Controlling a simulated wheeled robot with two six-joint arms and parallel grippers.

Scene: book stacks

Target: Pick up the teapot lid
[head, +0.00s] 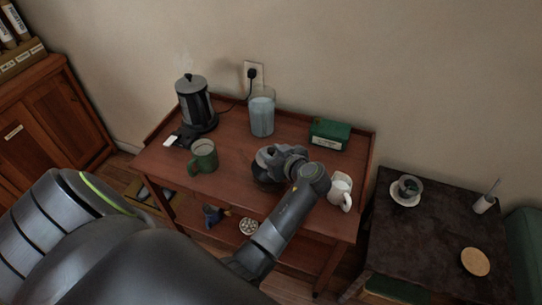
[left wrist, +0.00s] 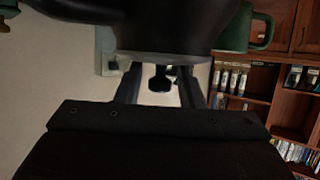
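The teapot (head: 260,175) is dark and stands on the wooden table, mostly hidden behind my left gripper in the head view. In the left wrist view the teapot (left wrist: 190,25) appears upside down at the top, with a pale band at its edge. The teapot lid's dark knob (left wrist: 160,80) points down in that picture, between the two fingers. My left gripper (left wrist: 159,88) is open, with a gap on each side of the knob. In the head view my left gripper (head: 268,160) is right at the teapot. My right gripper is not in view.
On the table (head: 225,190) stand a kettle (head: 195,103), a green mug (head: 203,157), a glass jar (head: 262,115), a green box (head: 329,133) and a white jug (head: 341,190). A dark side table (head: 430,235) holds a cup (head: 409,187). The wall is close behind.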

